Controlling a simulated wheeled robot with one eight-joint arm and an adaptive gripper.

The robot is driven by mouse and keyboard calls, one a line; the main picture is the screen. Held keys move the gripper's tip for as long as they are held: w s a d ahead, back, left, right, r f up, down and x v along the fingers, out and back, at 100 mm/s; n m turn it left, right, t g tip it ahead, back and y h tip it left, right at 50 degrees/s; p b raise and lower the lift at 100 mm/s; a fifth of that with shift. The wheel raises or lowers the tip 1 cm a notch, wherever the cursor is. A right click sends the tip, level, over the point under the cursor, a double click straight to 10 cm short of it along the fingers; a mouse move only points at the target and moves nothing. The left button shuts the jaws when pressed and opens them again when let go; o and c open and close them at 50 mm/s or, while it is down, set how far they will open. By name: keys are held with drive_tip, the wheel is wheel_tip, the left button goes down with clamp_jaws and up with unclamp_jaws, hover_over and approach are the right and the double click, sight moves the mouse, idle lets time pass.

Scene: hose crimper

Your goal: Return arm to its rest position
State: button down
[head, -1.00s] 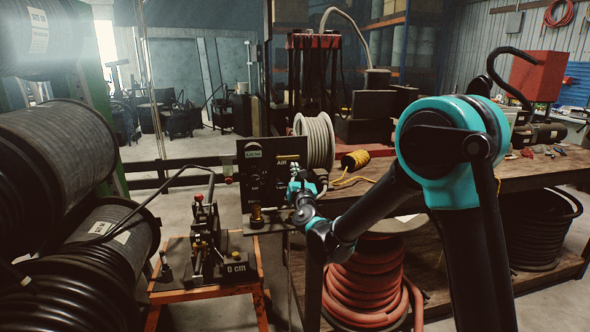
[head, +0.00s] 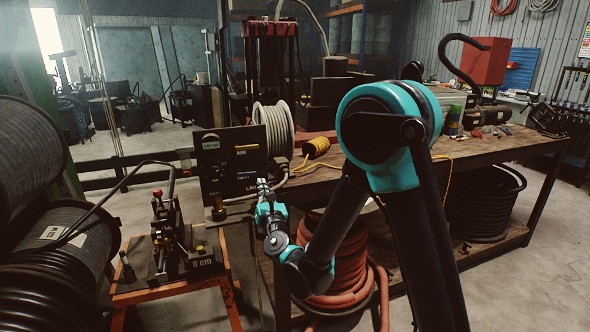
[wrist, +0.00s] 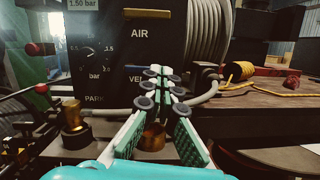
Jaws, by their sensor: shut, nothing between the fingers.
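My gripper (head: 263,187) is at the end of my teal and black arm, in front of the black control panel (head: 229,168). In the wrist view my gripper (wrist: 163,78) points at the panel's lower right part, near the "VE..." label, which the fingers partly cover. The fingers come together at their tips, with nothing held between them. I cannot tell how far the tips are from the panel (wrist: 109,50). My arm is still stretched forward and bent at the elbow.
A workbench (head: 490,152) with a hose reel (head: 273,130) and a yellow coil (head: 316,147) stands behind and right of my arm. A red hose coil (head: 340,262) sits below it. An orange stand with a lever device (head: 165,240) is at left, beside large black hose spools (head: 60,262).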

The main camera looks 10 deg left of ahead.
drive_tip(key=w+d+f+m+h, duration=0.1)
drive_tip(key=w+d+m+h, duration=0.2)
drive_tip(key=d+m+h, duration=0.7)
drive_tip(key=w+d+m+h, duration=0.1)
drive_tip(key=w+d+m, duration=0.35)
drive_tip(key=d, duration=1.15)
drive_tip(key=s+d+f+m+g+h, duration=0.2)
drive_tip(key=s+d+f+m+g, duration=0.1)
drive_tip(key=d+m, duration=0.4)
drive_tip(key=s+d+f+m+g+h, duration=0.2)
drive_tip(key=s+d+f+m+g, duration=0.15)
drive_tip(key=d, duration=0.55)
drive_tip(key=s+d+f+m+g, duration=0.3)
drive_tip(key=s+d+f+m, duration=0.2)
drive_tip(key=s+d+m, duration=0.15)
drive_tip(key=s+a+f+m+g+y, duration=0.1)
drive_tip(key=s+f+m+g+y, duration=0.1)
drive_tip(key=s, duration=0.5)
drive_tip(key=s+a+f+m+g+y, duration=0.1)
drive_tip(key=s+f+m+g+y, duration=0.1)
drive_tip(key=s+f+m, duration=0.3)
drive_tip(key=shift+s+a+f+m+y, duration=0.15)
drive_tip(key=shift+s+m+y, duration=0.45)
drive_tip(key=shift+s, duration=0.9)
drive_tip(key=shift+g, duration=0.25)
